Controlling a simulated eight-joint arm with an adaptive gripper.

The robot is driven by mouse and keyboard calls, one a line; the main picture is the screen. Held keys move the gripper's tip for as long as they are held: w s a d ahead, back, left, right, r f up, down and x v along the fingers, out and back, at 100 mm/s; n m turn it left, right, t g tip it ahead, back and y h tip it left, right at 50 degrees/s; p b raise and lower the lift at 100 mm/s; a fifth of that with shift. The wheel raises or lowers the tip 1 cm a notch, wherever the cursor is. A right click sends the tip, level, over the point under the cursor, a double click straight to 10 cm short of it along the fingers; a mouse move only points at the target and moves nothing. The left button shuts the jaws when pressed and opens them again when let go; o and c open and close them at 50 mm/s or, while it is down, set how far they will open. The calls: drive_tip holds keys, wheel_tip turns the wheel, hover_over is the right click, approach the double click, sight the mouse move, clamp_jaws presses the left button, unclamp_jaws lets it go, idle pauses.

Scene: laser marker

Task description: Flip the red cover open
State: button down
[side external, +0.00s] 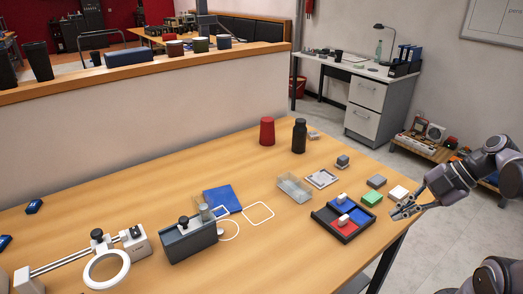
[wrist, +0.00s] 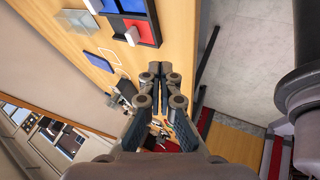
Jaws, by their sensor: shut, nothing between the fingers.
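My gripper (side external: 400,211) is at the right edge of the table in the side external view, just right of a dark tray. In the wrist view my gripper (wrist: 160,70) has its fingertips together with nothing between them. No red cover on a device can be made out for certain. A dark grey boxy device (side external: 190,243) with a knob on top stands at the front middle of the table, well left of my gripper. A red cup-shaped thing (side external: 267,131) stands upright at the back of the table.
The dark tray (side external: 318,214) has red and blue compartments and white blocks; part of it shows in the wrist view (wrist: 156,38). A green block (side external: 372,199), clear box (side external: 294,188), black bottle (side external: 299,136) and ring magnifier (side external: 106,268) stand on the table.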

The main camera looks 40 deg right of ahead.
approach(343, 228)
drive_tip(key=shift+s+a+f, duration=0.25)
drive_tip(key=shift+a+f, duration=0.05)
drive_tip(key=shift+f, duration=0.4)
drive_tip(key=shift+s+a+f, duration=0.3)
drive_tip(key=shift+f, duration=0.35)
drive_tip(key=shift+s+a+f, duration=0.25)
drive_tip(key=shift+a+f, duration=0.05)
drive_tip(key=shift+f, duration=0.4)
drive_tip(key=shift+w, duration=2)
drive_tip(key=shift+w, duration=3.2)
drive_tip(key=shift+s, duration=0.1)
